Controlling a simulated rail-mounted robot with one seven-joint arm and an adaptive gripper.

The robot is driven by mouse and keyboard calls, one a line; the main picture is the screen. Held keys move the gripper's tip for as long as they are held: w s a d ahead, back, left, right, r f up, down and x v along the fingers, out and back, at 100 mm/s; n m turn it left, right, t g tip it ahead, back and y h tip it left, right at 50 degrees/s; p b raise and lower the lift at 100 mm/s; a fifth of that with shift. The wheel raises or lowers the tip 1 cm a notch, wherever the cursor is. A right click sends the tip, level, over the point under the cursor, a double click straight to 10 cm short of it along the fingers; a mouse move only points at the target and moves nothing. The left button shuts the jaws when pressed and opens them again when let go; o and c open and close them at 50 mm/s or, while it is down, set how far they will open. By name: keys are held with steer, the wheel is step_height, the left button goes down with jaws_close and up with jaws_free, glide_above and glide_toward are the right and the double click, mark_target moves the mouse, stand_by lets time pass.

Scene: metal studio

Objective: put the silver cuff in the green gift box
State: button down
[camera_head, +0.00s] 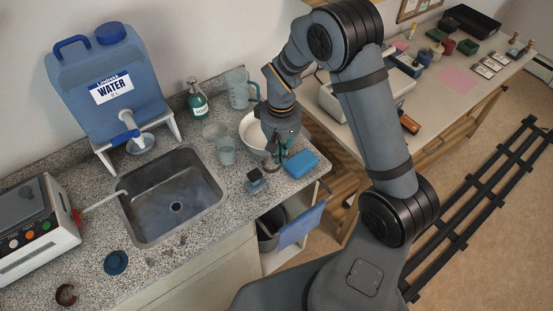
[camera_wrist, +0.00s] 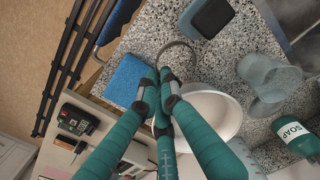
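The silver cuff (camera_wrist: 181,44) shows in the wrist view as a thin open ring on the speckled counter; in the head view it is mostly hidden by the gripper. My gripper (camera_wrist: 160,78) has its teal fingers drawn close together at one end of the cuff. Whether they are clamped on it or only beside it is not clear. In the head view my gripper (camera_head: 274,158) points down at the counter, left of the blue sponge. A small dark green box (camera_head: 468,46), likely the gift box, sits far off on the back right table.
A blue sponge (camera_head: 300,163), a dark blue-grey block (camera_head: 256,181) and a white bowl (camera_head: 249,128) stand close around my gripper. Clear cups (camera_head: 226,151), a soap bottle (camera_head: 198,103) and a sink (camera_head: 173,205) lie left. The right table (camera_head: 430,95) holds several small items.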

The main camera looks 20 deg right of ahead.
steer(key=shift+w+a+f, duration=0.25)
steer(key=shift+w+f, duration=0.15)
step_height(320, 180, down, 3)
steer(key=shift+r+p, duration=0.1)
steer(key=shift+p, duration=0.6)
steer(key=shift+f, duration=0.55)
steer(key=shift+f, duration=0.1)
steer(key=shift+f, duration=0.15)
steer(key=c, duration=2)
jaws_free()
steer(key=shift+o, duration=0.4)
step_height(320, 180, up, 12)
steer(key=shift+r+b, duration=0.25)
steer(key=shift+b, duration=0.5)
